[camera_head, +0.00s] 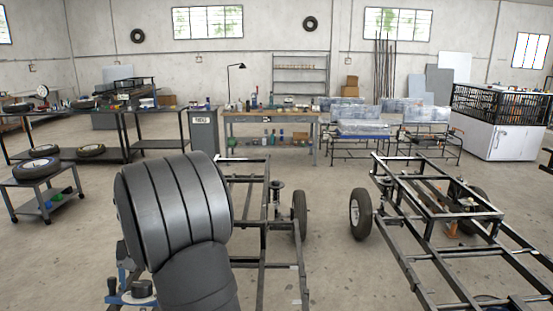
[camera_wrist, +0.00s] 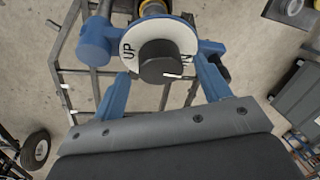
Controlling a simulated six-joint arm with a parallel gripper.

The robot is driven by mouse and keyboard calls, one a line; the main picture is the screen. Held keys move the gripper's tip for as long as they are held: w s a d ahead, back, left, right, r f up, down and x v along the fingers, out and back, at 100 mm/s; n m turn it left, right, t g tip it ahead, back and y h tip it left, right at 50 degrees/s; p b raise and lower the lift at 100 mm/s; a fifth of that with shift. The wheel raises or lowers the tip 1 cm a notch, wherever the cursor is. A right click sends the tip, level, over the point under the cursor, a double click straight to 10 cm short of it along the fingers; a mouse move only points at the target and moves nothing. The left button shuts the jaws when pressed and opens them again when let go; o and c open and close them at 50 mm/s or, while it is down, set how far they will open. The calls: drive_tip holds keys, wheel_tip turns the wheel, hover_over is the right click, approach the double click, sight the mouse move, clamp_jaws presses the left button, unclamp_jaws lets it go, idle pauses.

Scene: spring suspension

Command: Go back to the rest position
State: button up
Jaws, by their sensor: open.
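In the wrist view, my gripper (camera_wrist: 162,70) shows two blue fingers spread apart, with nothing clasped between them. Beyond them is a blue device with a black round knob (camera_wrist: 160,62) and a white dial (camera_wrist: 150,48) lettered "UP", with other lettering partly covered. A yellow part (camera_wrist: 152,7) shows at its top. The fingers lie to either side of the knob; I cannot tell whether they touch the device. In the head view, the black knob (camera_head: 142,288) shows low beside my dark arm, which hides most of this area.
A bare metal frame (camera_head: 262,225) with a wheel (camera_head: 299,215) stands behind my arm. A second frame (camera_head: 430,225) is to the right. A grey cart (camera_head: 47,204) with a tyre is at left. A workbench (camera_head: 270,117) stands at the back. Floor between the frames is clear.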

wheel_tip(320, 180, up, 15)
drive_tip(key=w+d, duration=0.1)
drive_tip(key=d, duration=0.2)
drive_tip(key=s+a+f+m+h, duration=0.1)
drive_tip(key=a+f+m, duration=0.2)
drive_tip(key=f+m, duration=0.1)
drive_tip(key=shift+a+f+m+t+h, duration=0.3)
drive_tip(key=shift+f+m+t, duration=0.1)
drive_tip(key=shift+f, duration=0.1)
idle(0.6)
wheel_tip(320, 180, up, 6)
drive_tip(key=w+d+f+n+y, duration=0.1)
drive_tip(key=d+n+y, duration=0.15)
drive_tip(key=n, duration=0.25)
drive_tip(key=shift+g+h, duration=0.4)
drive_tip(key=shift+h, duration=0.05)
drive_tip(key=f, duration=0.5)
drive_tip(key=a+f, duration=0.1)
drive_tip(key=f, duration=0.5)
drive_tip(key=s+a+f, duration=0.1)
drive_tip(key=f, duration=0.4)
drive_tip(key=shift+a+f, duration=0.15)
drive_tip(key=shift+f, duration=0.1)
